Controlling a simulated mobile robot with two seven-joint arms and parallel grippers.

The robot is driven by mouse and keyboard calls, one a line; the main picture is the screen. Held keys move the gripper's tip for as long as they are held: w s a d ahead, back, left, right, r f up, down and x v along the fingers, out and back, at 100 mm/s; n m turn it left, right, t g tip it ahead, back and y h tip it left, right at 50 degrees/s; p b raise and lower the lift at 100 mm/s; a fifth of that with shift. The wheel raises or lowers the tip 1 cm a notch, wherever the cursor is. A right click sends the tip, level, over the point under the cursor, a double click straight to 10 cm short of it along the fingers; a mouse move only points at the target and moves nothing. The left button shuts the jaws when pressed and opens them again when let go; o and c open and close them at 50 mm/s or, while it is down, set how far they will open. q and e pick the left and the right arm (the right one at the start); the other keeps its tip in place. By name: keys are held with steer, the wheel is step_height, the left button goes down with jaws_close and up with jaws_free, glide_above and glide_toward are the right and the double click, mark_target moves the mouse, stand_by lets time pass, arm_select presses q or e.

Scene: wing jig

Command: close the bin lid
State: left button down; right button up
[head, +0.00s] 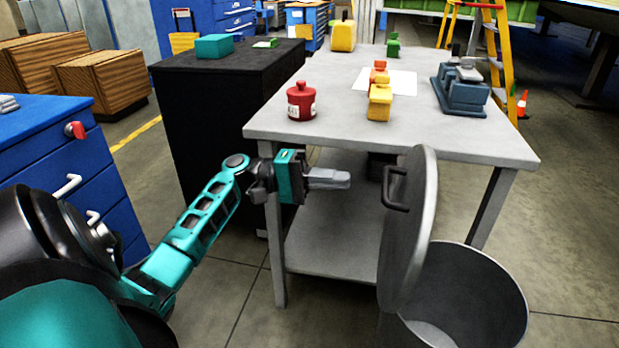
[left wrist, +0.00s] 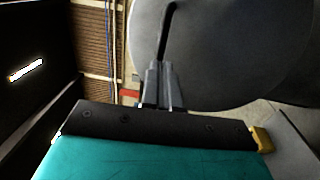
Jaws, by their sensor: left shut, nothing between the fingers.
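The grey metal bin (head: 480,295) stands open on the floor at the lower right of the head view. Its round lid (head: 412,235) stands upright on edge at the bin's left side, with a dark handle (head: 395,188) facing my left arm. My left gripper (head: 345,179) is shut and empty, to the left of the lid and pointing at it, with a gap between in the head view. In the left wrist view the shut fingers (left wrist: 163,85) lie in front of the lid's grey face (left wrist: 220,45), close to the dark handle (left wrist: 167,35). My right gripper is not in view.
A grey table (head: 345,120) stands behind the lid, holding a red canister (head: 301,101), yellow and orange blocks and a blue device (head: 460,90). A black cabinet (head: 215,130) and blue drawers (head: 60,160) are at left. Open floor lies right of the bin.

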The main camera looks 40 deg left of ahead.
arm_select(q)
steer(key=x, duration=0.5)
steer(key=shift+w+d, duration=0.2)
